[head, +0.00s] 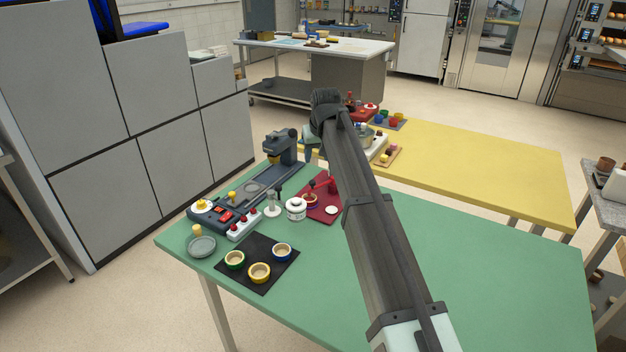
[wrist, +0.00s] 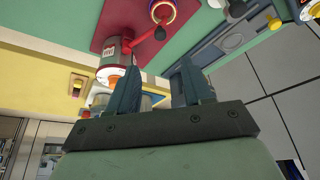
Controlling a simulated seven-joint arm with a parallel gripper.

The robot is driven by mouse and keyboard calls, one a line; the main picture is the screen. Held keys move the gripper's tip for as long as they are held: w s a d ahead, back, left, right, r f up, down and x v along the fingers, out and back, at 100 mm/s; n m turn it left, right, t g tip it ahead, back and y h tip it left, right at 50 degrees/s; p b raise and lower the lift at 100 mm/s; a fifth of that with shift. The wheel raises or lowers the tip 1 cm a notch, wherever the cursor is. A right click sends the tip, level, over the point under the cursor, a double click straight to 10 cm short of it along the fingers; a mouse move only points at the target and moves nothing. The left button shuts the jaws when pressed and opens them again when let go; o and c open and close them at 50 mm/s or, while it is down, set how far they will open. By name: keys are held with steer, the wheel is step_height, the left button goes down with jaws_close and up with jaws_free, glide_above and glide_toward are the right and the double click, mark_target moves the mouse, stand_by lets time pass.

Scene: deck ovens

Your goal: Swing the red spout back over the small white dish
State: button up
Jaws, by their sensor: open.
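The red spout (head: 321,185) stands at the back of a dark red mat (head: 326,216) on the green table. The small white dish (head: 331,210) lies on the mat, to the right of that bowl, apart from the spout's end. My gripper (wrist: 157,75) is open and empty, short of the spout; in the head view its fingers are mostly hidden behind my arm.
A dark grey device (head: 262,187) with red buttons lies left of the mat. A white jar (head: 296,208) stands beside the mat. A black mat (head: 256,281) holds three small bowls at the front. A yellow table (head: 500,170) adjoins behind. The green table's right side is clear.

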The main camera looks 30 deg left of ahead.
mark_target(313, 182)
steer(key=x, duration=1.3)
steer(key=shift+c, duration=0.5)
jaws_close()
